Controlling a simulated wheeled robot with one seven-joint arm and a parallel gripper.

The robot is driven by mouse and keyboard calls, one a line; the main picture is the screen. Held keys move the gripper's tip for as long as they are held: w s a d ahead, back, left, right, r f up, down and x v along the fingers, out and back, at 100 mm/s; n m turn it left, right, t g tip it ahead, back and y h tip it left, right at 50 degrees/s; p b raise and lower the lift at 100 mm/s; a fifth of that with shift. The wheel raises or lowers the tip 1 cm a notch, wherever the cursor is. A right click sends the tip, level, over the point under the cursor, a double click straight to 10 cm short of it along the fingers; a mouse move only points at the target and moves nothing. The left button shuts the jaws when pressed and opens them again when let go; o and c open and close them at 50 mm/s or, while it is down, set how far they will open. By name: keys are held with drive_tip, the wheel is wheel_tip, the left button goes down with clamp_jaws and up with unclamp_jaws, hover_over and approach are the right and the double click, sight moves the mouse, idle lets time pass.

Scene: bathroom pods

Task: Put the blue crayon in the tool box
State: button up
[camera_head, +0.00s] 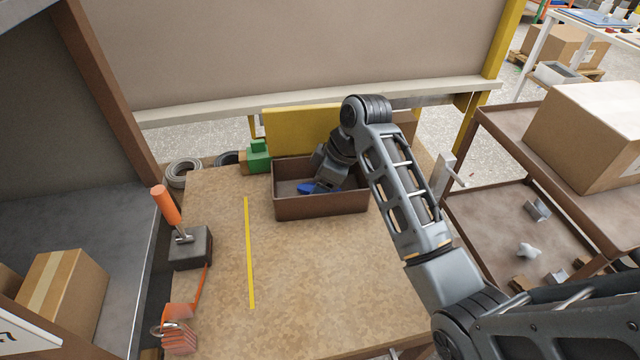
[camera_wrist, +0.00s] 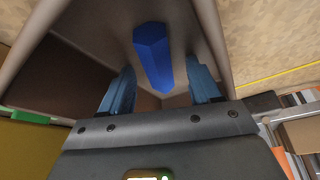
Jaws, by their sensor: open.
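The tool box is an open brown bin (camera_head: 318,208) at the back of the workbench; its inside wall (camera_wrist: 70,72) fills much of the wrist view. The blue crayon (camera_wrist: 153,55) is a thick faceted stick within the box outline in the wrist view, apart from both fingers. My gripper (camera_wrist: 160,82) is open, with one blue finger on each side of the crayon's near end. In the head view my gripper (camera_head: 318,187) reaches down into the box. A blue patch shows there; I cannot tell finger from crayon.
On the workbench (camera_head: 210,280), an orange-handled tool (camera_head: 168,208) stands on a dark block at left. A green block (camera_head: 258,156) sits beside the box and a yellow panel (camera_head: 300,130) stands behind it. The bench front is clear. A cart with a carton (camera_head: 590,135) is at right.

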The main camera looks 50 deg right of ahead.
drive_tip(key=p+v, duration=0.3)
drive_tip(key=v, duration=0.9)
drive_tip(key=shift+r, duration=0.2)
drive_tip(key=shift+w, duration=0.1)
drive_tip(key=shift+c, duration=0.4)
idle(0.4)
